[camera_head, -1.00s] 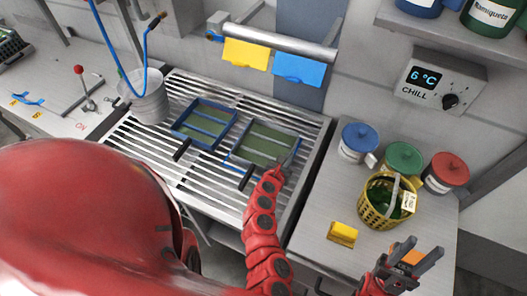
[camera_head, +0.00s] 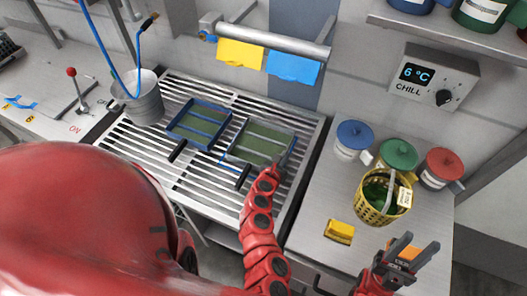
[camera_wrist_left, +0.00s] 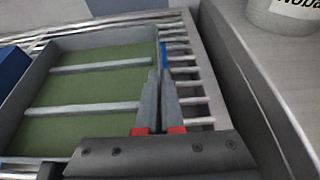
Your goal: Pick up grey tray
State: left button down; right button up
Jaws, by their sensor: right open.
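The grey tray (camera_head: 233,152) has low grey walls, thin crossbars and a green floor, and lies flat on the slatted metal rack. In the left wrist view the grey tray (camera_wrist_left: 85,39) fills the left half. My left gripper (camera_head: 283,158) is at its right wall. In the left wrist view my left gripper's fingers (camera_wrist_left: 158,95) are close together, one on each side of that wall, and look shut on it. The exact contact is hard to see.
A blue tray (camera_head: 172,128) lies left of the grey one. A metal bucket (camera_head: 146,104) stands at the rack's left. A yellow basket (camera_head: 371,208), lidded jars (camera_head: 398,155) and a yellow block (camera_head: 339,232) occupy the right counter. Yellow (camera_head: 240,56) and blue (camera_head: 293,67) cloths hang behind.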

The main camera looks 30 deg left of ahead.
pick_arm(q)
jog(key=shift+r, duration=0.25)
jog(key=shift+r, duration=1.55)
jog(key=shift+s+b, duration=0.3)
jog(key=shift+s, duration=0.8)
jog(key=s, duration=0.7)
jog(key=s+a+r, duration=0.1)
jog(key=s, duration=0.3)
jog(key=shift+r, duration=0.1)
jog(key=shift+s+r+p, duration=0.1)
jog(key=shift+s+p, duration=0.25)
jog(key=shift+s, duration=0.05)
jog(key=shift+s+a+p, duration=0.1)
jog(key=shift+s+p, duration=0.25)
jog(key=shift+s, duration=0.6)
